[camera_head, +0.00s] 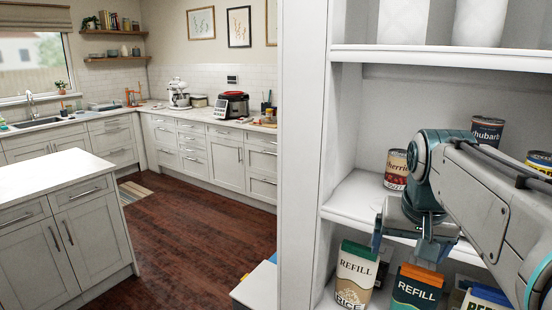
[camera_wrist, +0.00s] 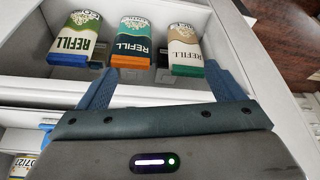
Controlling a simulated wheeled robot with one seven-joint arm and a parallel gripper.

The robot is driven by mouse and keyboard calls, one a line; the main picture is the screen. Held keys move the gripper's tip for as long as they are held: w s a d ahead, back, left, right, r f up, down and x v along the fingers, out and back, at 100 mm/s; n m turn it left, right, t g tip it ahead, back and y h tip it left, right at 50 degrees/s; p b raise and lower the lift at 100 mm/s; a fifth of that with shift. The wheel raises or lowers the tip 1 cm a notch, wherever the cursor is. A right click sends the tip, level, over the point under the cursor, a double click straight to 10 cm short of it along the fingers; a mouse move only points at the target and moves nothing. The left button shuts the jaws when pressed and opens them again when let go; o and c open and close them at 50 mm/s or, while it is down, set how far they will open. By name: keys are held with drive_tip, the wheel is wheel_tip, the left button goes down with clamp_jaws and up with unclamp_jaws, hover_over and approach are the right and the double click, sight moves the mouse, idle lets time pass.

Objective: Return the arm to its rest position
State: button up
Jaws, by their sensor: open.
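My gripper (camera_head: 402,243) is open and empty in front of the shelf unit, at the edge of the middle shelf (camera_head: 355,205). Its two blue-grey fingers (camera_wrist: 160,76) are spread wide in the wrist view, pointing toward the row of refill cartons. My arm reaches in from the right and hides part of the shelf. Nothing is between the fingertips; whether the right finger touches the tan carton cannot be told.
On the lower shelf stand a rice refill carton (camera_head: 356,275), an orange-topped refill carton (camera_head: 416,287) and a blue-topped one (camera_head: 487,299). Cans (camera_head: 396,170) stand on the middle shelf beside my arm. Open floor (camera_head: 195,225) lies left.

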drive_tip(key=s+a+f+n, duration=0.1)
drive_tip(key=s+a+f, duration=0.3)
drive_tip(key=f, duration=0.3)
drive_tip(key=s+a+f+n+y, duration=0.1)
drive_tip(key=s+a+f, duration=0.3)
drive_tip(key=f, duration=0.4)
drive_tip(key=shift+s+n+g, duration=0.4)
drive_tip(key=shift+s+n, duration=0.4)
drive_tip(key=shift+s, duration=0.1)
